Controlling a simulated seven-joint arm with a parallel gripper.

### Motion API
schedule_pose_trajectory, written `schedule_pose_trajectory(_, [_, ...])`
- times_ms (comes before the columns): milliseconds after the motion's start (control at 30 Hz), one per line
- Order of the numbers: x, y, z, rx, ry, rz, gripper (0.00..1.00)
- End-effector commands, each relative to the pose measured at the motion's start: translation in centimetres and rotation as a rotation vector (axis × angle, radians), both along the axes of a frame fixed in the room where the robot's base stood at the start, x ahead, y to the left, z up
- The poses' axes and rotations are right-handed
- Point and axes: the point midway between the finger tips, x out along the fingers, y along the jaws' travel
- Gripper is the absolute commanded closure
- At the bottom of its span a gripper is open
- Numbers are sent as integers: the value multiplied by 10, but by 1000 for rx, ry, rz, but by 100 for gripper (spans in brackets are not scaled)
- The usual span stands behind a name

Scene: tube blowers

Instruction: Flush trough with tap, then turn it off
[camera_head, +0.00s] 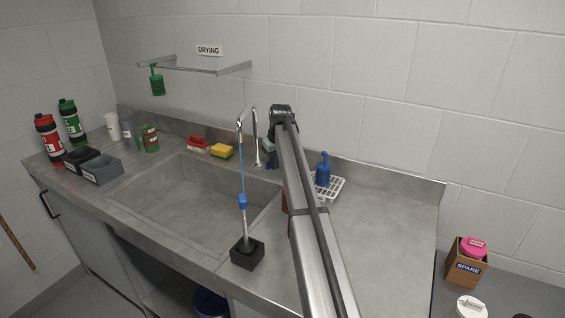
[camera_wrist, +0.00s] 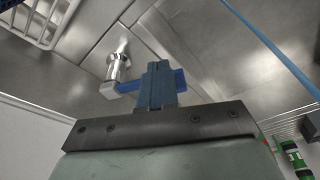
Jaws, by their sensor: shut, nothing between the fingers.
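The metal trough (camera_head: 190,200) is sunk in the counter. The chrome tap (camera_head: 254,130) stands at its back right. A thin blue line, looking like running water, drops from the spout; its lower end is hidden behind a blue collar. The tap's chrome post (camera_wrist: 118,62) and blue lever (camera_wrist: 181,79) show in the wrist view. My gripper (camera_wrist: 158,70) has its blue fingers shut and empty, overlapping the lever in view; I cannot tell whether they touch. In the head view my gripper (camera_head: 271,160) is small and partly hidden by my arm.
A black block (camera_head: 247,255) holding a tube with a blue collar (camera_head: 242,201) stands at the trough's front right. A yellow sponge (camera_head: 222,150) and red item (camera_head: 198,143) sit behind the trough. A white rack (camera_head: 335,187) with a blue bottle (camera_head: 323,168) stands right.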

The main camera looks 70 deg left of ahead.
Motion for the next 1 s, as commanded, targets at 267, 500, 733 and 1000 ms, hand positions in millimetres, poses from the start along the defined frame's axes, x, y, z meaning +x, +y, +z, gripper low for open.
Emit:
schedule_pose_trajectory(267, [2, -2, 14, 1, 0, 0, 100])
schedule_pose_trajectory(500, [5, -5, 37, 1, 0, 0, 100])
schedule_pose_trajectory(733, [6, -6, 45, 0, 0, 0, 100])
schedule_pose_trajectory(1000, [5, -4, 45, 0, 0, 0, 100])
